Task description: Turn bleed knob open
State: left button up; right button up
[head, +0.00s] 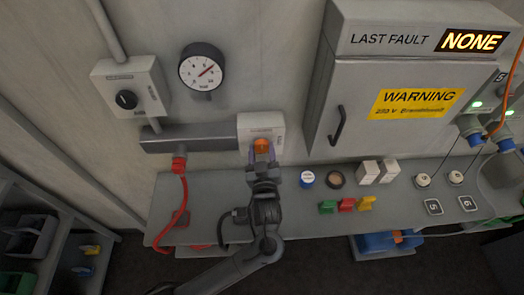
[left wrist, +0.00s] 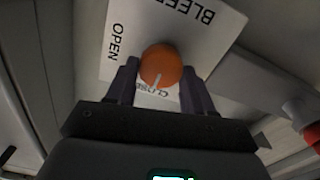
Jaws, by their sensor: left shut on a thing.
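The orange bleed knob (head: 261,145) sits on a white box (head: 247,124) on the wall in the head view. In the left wrist view the knob (left wrist: 161,66) has a pale pointer line aimed toward the CLOSED label (left wrist: 152,92), and the OPEN label (left wrist: 116,42) is at the upper left of it. My left gripper (head: 262,157) is shut on the knob; its two fingers flank the knob in the left wrist view (left wrist: 160,84). My right gripper is not in view.
A pressure gauge (head: 202,70) and a box with a black knob (head: 128,99) are at the left. A grey cabinet (head: 385,90) stands close at the right. The shelf below holds a blue-white cap (head: 307,179), coloured blocks (head: 347,204) and white blocks (head: 378,172). A red hose (head: 184,200) hangs at the left.

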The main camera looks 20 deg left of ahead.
pick_arm(q)
jog(key=shift+r+m+p, duration=0.2)
jog(key=shift+m+p, duration=0.2)
jog(key=shift+p, duration=0.25)
jog(key=shift+c, duration=0.3)
jog(key=m+p, duration=0.8)
jog(key=p, duration=0.1)
jog(key=shift+d, duration=0.15)
jog(key=m+p, duration=0.3)
jog(key=m, duration=0.1)
jog(key=shift+w+f+m+p, duration=0.1)
jog(key=shift+m+p, duration=0.2)
jog(key=shift+m, duration=0.1)
jog(key=shift+m+p, duration=0.65)
jog(key=shift+m, duration=0.45)
jog(key=shift+d+f+m+p, duration=0.15)
jog(key=shift+m+p, duration=0.3)
jog(key=shift+m, duration=0.55)
jog(key=shift+f, duration=0.1)
jog(key=o, duration=1)
jog(key=shift+o, duration=0.2)
